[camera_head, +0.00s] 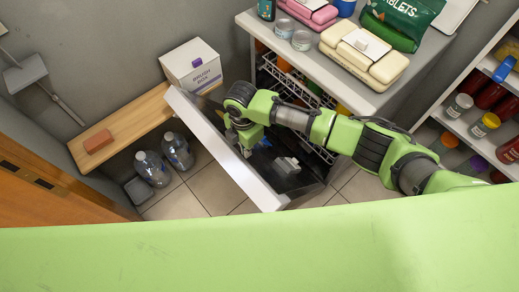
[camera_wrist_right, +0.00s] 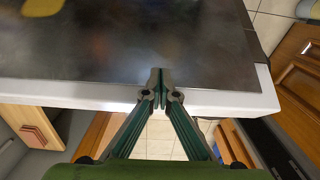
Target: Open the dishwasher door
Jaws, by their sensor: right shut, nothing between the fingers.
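The dishwasher door (camera_head: 222,150) is hinged down and stands open in the head view, with its dark metal inner face and white edge showing. The dishwasher's wire rack (camera_head: 284,72) shows behind it. My right gripper (camera_head: 245,148) is over the inner side of the door, near its outer edge. In the right wrist view my right gripper (camera_wrist_right: 160,76) is shut and empty, its tips overlapping the dark inner face of the door (camera_wrist_right: 120,45) just past the white edge. I cannot tell whether the tips touch it. My left gripper is not in view.
A wooden bench (camera_head: 120,128) with a white box (camera_head: 192,66) and a reddish block (camera_head: 98,141) stands left of the door. Bottles (camera_head: 152,168) stand on the floor below. The counter (camera_head: 350,85) above holds packages and jars. Tiled floor (camera_head: 195,193) shows left of the door.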

